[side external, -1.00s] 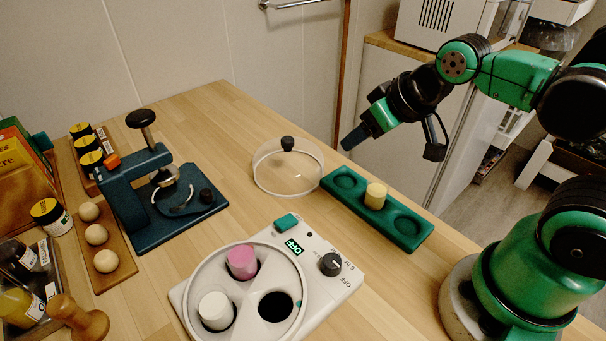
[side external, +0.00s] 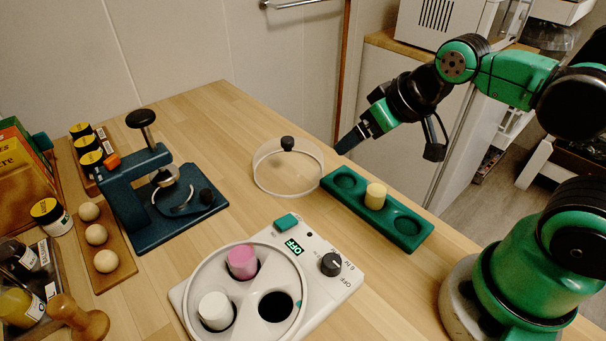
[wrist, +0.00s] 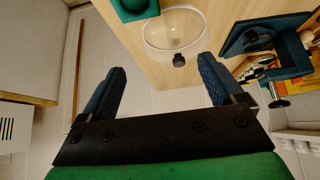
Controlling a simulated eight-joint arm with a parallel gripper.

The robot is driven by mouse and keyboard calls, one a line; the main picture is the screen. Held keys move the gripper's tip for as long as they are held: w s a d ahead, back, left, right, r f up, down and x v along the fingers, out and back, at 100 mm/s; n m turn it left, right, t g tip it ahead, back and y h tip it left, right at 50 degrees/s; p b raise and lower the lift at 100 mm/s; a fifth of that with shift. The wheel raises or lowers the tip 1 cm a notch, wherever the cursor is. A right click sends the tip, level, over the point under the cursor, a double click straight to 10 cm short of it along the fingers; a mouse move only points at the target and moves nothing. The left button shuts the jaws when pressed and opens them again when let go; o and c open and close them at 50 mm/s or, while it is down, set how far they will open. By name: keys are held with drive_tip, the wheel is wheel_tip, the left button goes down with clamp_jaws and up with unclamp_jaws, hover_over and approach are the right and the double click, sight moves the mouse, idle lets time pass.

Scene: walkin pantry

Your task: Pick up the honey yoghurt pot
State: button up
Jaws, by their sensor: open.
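A pale yellow pot (side external: 376,196), which looks like the honey yoghurt pot, stands upright in the middle well of a green tray (side external: 408,228). The tray's two other wells are empty. My gripper (side external: 352,143) is up in the air behind the tray's far end, apart from everything. In the wrist view its two dark blue fingers (wrist: 160,85) are spread with nothing between them. A corner of the green tray (wrist: 135,10) shows at the top of that view; the pot is not in it.
A clear dome lid (side external: 287,170) with a black knob sits beside the tray. A white yoghurt maker (side external: 345,283) in front holds a pink pot (side external: 242,262) and a white pot (side external: 215,310), with one hole empty. A blue press (side external: 140,195) stands left. Bare table lies between.

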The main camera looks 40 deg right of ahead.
sight(378, 185)
drive_tip(key=s+d+f+m+g, duration=0.1)
drive_tip(key=g, duration=0.1)
drive_tip(key=f+m+g, duration=0.1)
drive_tip(key=f+m, duration=0.1)
drive_tip(key=s+d+f+m+g, duration=0.1)
drive_tip(key=f+g, duration=0.1)
drive_tip(key=shift+s+d+f+g+h, duration=0.1)
drive_tip(key=shift+s+d+g+h, duration=0.2)
drive_tip(key=shift+s+d, duration=0.05)
drive_tip(key=shift+m, duration=0.3)
drive_tip(key=shift+w+d+f, duration=0.1)
drive_tip(key=shift+w+f, duration=0.05)
drive_tip(key=shift+f, duration=1.25)
drive_tip(key=shift+w+d+f, duration=0.1)
drive_tip(key=shift+f, duration=1.3)
clamp_jaws()
drive_tip(key=shift+r, duration=0.15)
